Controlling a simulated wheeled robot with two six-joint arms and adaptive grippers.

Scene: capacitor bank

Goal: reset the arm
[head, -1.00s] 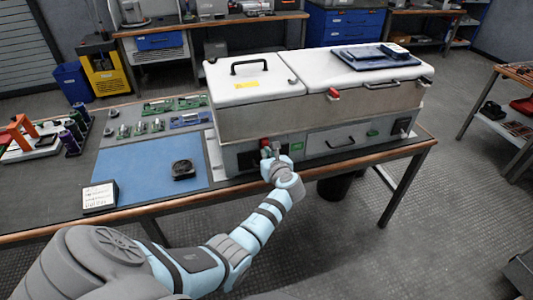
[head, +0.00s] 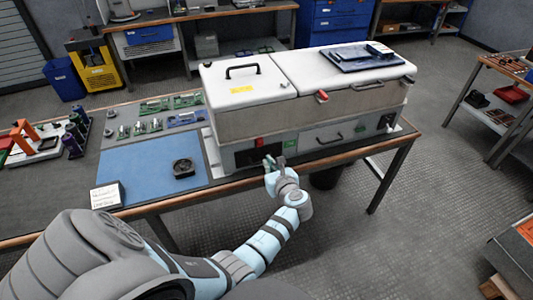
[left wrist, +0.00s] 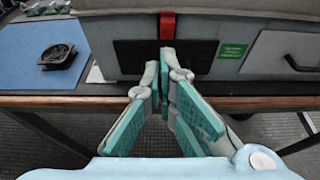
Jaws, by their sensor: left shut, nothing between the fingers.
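My left gripper (head: 273,163) is shut and empty just in front of the lower front panel of the white-lidded grey machine (head: 300,120) on the bench. In the left wrist view the fingertips (left wrist: 166,62) meet below a red switch (left wrist: 167,25) on that panel, in front of a dark rectangular plate (left wrist: 135,58). The red switch also shows in the head view (head: 260,142), just above and left of the fingertips. The fingers look apart from the switch. My right gripper is in neither view.
The bench's wooden front edge (left wrist: 60,101) runs under my left gripper. A blue mat (head: 140,182) with a round black part (head: 183,168) lies left of the machine.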

